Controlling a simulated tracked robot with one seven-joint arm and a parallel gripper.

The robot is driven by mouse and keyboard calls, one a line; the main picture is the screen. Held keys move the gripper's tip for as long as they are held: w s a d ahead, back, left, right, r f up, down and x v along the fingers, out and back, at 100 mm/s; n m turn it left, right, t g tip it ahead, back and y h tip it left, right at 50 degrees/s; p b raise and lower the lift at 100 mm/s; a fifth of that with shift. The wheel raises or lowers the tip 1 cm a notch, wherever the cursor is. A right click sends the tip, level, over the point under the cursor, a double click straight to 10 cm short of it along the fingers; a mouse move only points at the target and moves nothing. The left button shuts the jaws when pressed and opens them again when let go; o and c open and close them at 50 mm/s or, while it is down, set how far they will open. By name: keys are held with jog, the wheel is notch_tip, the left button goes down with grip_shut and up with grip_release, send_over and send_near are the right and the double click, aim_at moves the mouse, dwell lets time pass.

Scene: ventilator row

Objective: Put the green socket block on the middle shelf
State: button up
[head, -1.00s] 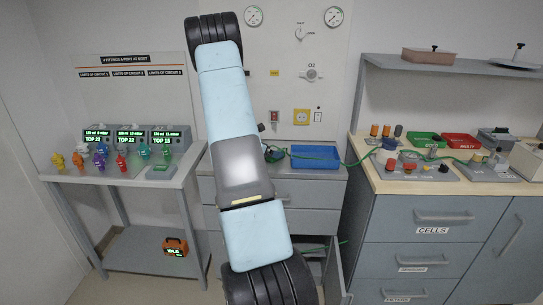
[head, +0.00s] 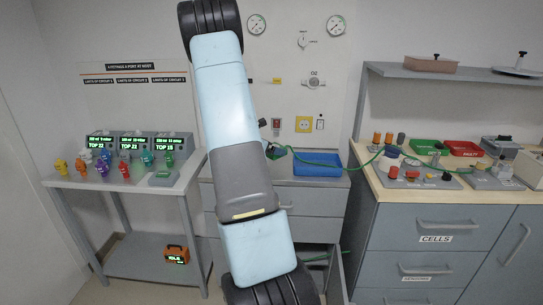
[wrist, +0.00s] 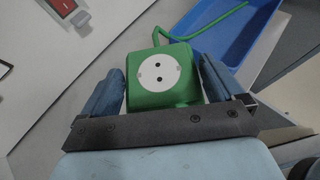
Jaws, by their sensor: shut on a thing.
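The green socket block (wrist: 164,78), with a round white socket face, is between the two blue fingers of my gripper (wrist: 162,88) in the wrist view. The fingers are shut on it. A green cord leaves its far side. In the head view the block (head: 277,152) shows just right of my arm, above the middle counter, and my arm hides most of the gripper. The cord (head: 335,164) runs right to the wooden-topped bench. I cannot tell for certain which surface is the middle shelf.
A blue tray (head: 316,163) lies on the middle counter, close right of the block. Wall outlets and switches (head: 303,124) are behind. A table with coloured fittings (head: 160,182) stands left. The bench (head: 430,193) on the right is crowded.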

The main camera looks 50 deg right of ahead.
jog(key=r, duration=0.1)
jog(key=s+a+r, duration=0.1)
jog(key=a+r, duration=0.1)
jog(key=shift+s+a+r, duration=0.1)
jog(key=shift+s+r, duration=0.05)
jog(key=shift+s, duration=0.1)
jog(key=s+a+r, duration=0.3)
jog(key=s+a, duration=0.2)
jog(key=a, duration=0.2)
jog(key=shift+r, duration=0.3)
jog(key=w+a+f+n+t, duration=0.3)
jog(key=w+a+n+t, duration=0.2)
jog(key=w+a, duration=0.5)
jog(key=w+a+f+n+t+y, duration=0.1)
jog(key=w+a, duration=0.4)
jog(key=a, duration=0.5)
jog(key=w+a+f+n+t+y, duration=0.1)
jog(key=w+a+n+t+y, duration=0.3)
jog(key=a, duration=0.6)
jog(key=w+a+f+n+t+y, duration=0.2)
jog(key=w+a+n, duration=0.3)
jog(key=a, duration=0.6)
jog(key=shift+w+n+t+y, duration=0.4)
jog(key=shift+w+y, duration=0.4)
jog(key=shift+w, duration=0.05)
